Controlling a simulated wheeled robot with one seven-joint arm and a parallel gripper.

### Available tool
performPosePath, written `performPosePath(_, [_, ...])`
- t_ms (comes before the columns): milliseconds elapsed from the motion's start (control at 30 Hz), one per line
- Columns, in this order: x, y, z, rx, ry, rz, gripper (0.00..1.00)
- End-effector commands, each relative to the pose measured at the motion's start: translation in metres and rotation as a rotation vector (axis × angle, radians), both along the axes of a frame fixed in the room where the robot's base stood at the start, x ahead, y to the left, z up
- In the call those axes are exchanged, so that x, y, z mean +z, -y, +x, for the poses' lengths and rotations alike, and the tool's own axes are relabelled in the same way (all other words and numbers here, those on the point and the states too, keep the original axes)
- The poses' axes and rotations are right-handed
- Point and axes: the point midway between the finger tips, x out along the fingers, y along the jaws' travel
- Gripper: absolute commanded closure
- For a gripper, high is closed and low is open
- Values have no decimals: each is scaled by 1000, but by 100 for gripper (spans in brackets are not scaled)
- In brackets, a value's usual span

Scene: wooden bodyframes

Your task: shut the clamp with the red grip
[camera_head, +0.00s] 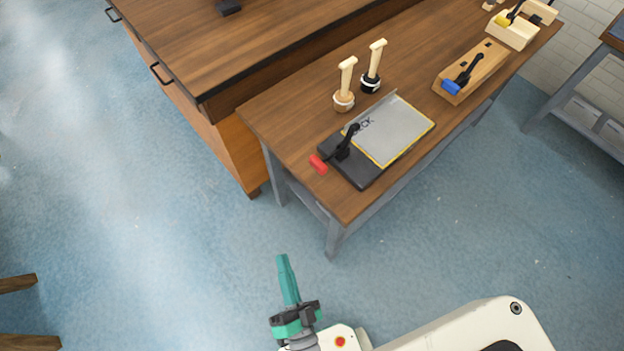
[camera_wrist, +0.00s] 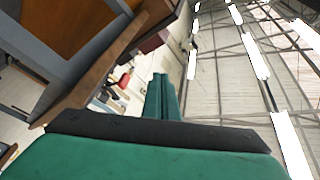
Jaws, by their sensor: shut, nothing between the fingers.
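The clamp with the red grip (camera_head: 318,164) is mounted on a dark base plate (camera_head: 362,176) near the left end of the workbench. Its black lever (camera_head: 347,142) stands up at a slant, and the red grip points toward the bench's near-left edge. A grey sheet (camera_head: 397,128) with a yellow edge lies on the plate beside it. My gripper (camera_head: 281,258) is green, shut and empty, over the floor in front of the bench and apart from the clamp. In the wrist view my gripper's fingers (camera_wrist: 163,97) are together; a small red thing (camera_wrist: 124,80) shows left of them.
On the workbench (camera_head: 300,135) stand two upright wooden-handled tools (camera_head: 345,85) and a wooden block with a blue-grip clamp (camera_head: 453,86). A yellow-grip clamp (camera_head: 504,20) is farther back. A wooden cabinet (camera_head: 225,60) adjoins at left. The floor before the bench is clear.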

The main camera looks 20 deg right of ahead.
Motion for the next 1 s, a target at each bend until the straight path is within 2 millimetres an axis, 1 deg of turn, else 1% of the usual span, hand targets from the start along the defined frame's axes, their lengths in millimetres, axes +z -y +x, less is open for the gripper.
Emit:
performPosePath(33, [-6, 2, 14, -3, 63, 99, 100])
performPosePath(300, [-29, 27, 69, 3, 413, 631, 100])
performPosePath(600, [-52, 56, 126, 71, 847, 1119, 100])
performPosePath(800, [-62, 66, 156, 154, 1139, 1341, 100])
performPosePath(1000, [-65, 68, 170, 230, 1333, 1443, 100])
